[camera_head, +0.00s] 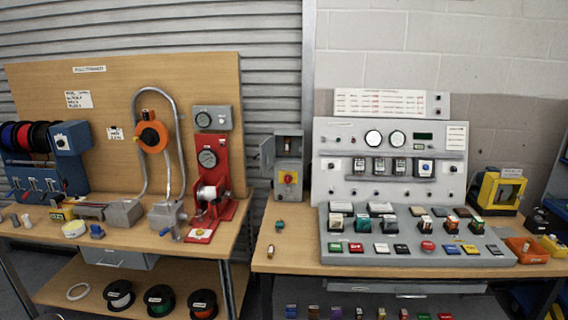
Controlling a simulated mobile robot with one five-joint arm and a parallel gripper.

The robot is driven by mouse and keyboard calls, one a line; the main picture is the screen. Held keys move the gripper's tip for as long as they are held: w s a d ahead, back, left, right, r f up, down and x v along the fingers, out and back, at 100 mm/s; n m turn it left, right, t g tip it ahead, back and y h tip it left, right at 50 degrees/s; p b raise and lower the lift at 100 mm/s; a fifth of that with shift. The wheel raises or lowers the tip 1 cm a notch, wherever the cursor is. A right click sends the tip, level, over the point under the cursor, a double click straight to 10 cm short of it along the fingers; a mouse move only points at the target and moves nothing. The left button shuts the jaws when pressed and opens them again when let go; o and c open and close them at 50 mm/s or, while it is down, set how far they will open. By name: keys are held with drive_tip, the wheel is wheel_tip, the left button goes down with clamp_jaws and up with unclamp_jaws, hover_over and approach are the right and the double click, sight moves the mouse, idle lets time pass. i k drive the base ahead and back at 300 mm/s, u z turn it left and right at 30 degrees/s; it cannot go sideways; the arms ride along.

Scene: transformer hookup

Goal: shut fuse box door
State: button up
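A small grey box (289,150) with a red and yellow rotary switch (287,178) stands at the left end of the right bench, beside the console. It looks like the fuse box. Its grey door (267,154) is swung open to the left. The upper part of the box is exposed, but its contents are too small to make out. My gripper is not in view.
A sloped grey control console (330,190) fills most of the right bench (300,245). A small green part (279,224) and a brass-coloured part (270,251) lie in front of the box. A red stand (222,160) is on the left bench, across a gap.

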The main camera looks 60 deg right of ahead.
sight(266, 148)
drive_tip(key=u, duration=0.25)
drive_tip(key=k, duration=0.45)
drive_tip(key=z, duration=1.95)
drive_tip(key=i, duration=1)
drive_tip(key=u, duration=2.25)
drive_tip(key=k, duration=0.8)
drive_tip(key=z, duration=0.3)
